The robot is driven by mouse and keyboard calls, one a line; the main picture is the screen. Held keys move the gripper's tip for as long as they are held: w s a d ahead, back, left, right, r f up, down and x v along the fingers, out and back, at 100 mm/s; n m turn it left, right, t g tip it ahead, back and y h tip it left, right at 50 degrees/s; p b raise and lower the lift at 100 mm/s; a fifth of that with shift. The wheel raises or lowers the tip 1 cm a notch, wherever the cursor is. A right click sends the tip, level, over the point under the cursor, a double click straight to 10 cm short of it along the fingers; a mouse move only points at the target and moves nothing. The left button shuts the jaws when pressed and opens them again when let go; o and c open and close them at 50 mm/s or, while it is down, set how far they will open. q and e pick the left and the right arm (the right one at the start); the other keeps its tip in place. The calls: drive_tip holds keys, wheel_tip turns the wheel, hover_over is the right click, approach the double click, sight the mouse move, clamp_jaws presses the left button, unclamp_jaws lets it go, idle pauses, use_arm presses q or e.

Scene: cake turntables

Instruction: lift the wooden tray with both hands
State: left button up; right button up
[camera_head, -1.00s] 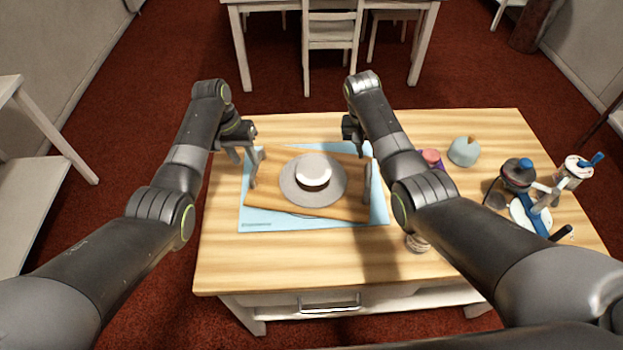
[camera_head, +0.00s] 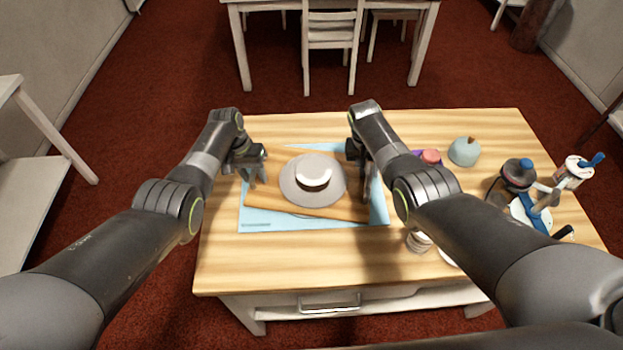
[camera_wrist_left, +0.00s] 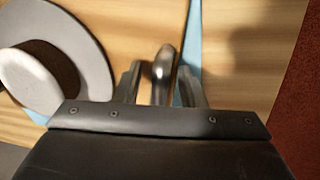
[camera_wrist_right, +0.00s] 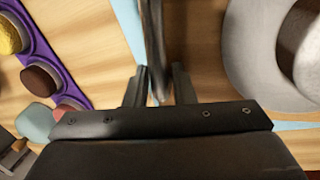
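The wooden tray (camera_head: 300,205) lies on a light blue mat (camera_head: 262,223) on the table. It carries a round grey turntable (camera_head: 296,192) with a small white-topped cake (camera_head: 314,174). My left gripper (camera_head: 252,174) is at the tray's left end. In the left wrist view its open fingers (camera_wrist_left: 160,86) stand on either side of a metal handle (camera_wrist_left: 163,65), with gaps visible. My right gripper (camera_head: 367,182) is at the right end. In the right wrist view its open fingers (camera_wrist_right: 158,86) straddle a dark handle (camera_wrist_right: 152,40), which is nearer the left finger.
On the right of the table are a purple holder with round sweets (camera_wrist_right: 50,60), a pale blue rounded object (camera_head: 463,152), and a cluster of blue-handled tools (camera_head: 540,205). A small jar (camera_head: 418,241) stands near my right forearm. The table's front left is clear.

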use_arm(q)
drive_tip(key=c, duration=0.4)
use_arm(e)
drive_tip(key=c, duration=0.4)
use_arm(q)
clamp_jaws()
use_arm(e)
clamp_jaws()
use_arm(q)
drive_tip(key=shift+r, duration=0.15)
use_arm(e)
drive_tip(key=shift+r, duration=0.15)
